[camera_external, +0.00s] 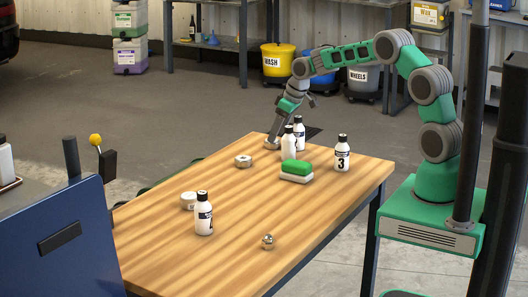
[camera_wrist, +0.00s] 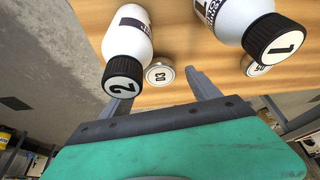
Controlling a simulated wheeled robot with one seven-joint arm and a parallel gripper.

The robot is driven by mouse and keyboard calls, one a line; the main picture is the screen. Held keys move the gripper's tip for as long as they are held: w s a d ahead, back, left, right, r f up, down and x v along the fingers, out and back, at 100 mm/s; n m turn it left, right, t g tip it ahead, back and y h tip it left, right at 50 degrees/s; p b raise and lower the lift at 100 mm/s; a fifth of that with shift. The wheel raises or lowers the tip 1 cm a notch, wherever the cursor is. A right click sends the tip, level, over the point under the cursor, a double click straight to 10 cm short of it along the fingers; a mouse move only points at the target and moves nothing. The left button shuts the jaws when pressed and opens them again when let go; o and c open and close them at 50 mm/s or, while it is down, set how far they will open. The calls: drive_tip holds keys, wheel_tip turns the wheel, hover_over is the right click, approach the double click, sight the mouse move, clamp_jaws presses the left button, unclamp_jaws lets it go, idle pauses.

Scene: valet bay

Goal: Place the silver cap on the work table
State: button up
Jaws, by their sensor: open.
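A small round silver cap marked "03" (camera_wrist: 160,74) lies on the wooden work table (camera_external: 330,200) near its far edge, as the wrist view shows. My gripper (camera_external: 273,141) is low at that far edge, left of the white bottles. In the wrist view my gripper (camera_wrist: 163,90) is open, with the cap between and just beyond its fingertips. I cannot tell whether the fingers touch it. In the outside view I cannot make this cap out clearly beside the gripper. A second silver disc (camera_wrist: 257,69) is partly hidden behind bottle 1.
Bottle 2 (camera_wrist: 125,45) is close to my left finger and bottle 1 (camera_wrist: 255,25) stands to the right. Bottle 3 (camera_external: 342,155), a green-topped block (camera_external: 296,172), a round metal piece (camera_external: 243,161), a white tin (camera_external: 188,201), another bottle (camera_external: 203,215) and a metal fitting (camera_external: 268,242) stand around. The front right is clear.

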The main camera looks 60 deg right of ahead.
drive_tip(key=v, duration=0.9)
